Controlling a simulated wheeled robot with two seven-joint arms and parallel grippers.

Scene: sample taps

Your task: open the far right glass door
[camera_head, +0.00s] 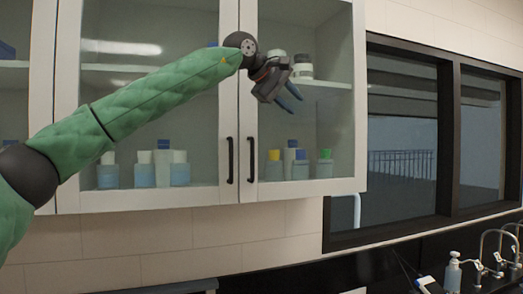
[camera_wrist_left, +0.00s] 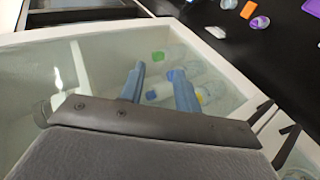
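The far right glass door (camera_head: 305,192) has a white frame and a clear pane and looks closed. Its dark vertical handle (camera_head: 251,160) is at its lower left edge, beside the handle of the neighbouring door (camera_head: 230,160). My left gripper (camera_head: 289,99) is in front of the pane, above and to the right of that handle and apart from it. Its two blue fingers stand apart with nothing held. The left wrist view shows the fingers (camera_wrist_left: 159,92) over the glass, with bottles behind. Whether they touch the glass is unclear. My right gripper is not in view.
Bottles with blue, yellow and green caps (camera_head: 300,165) stand inside the cabinet. A dark-framed window (camera_head: 402,150) is on the right. Below are a dark counter, metal taps (camera_head: 485,262) and a pump bottle (camera_head: 453,272). Small items lie on the counter in the left wrist view (camera_wrist_left: 248,10).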

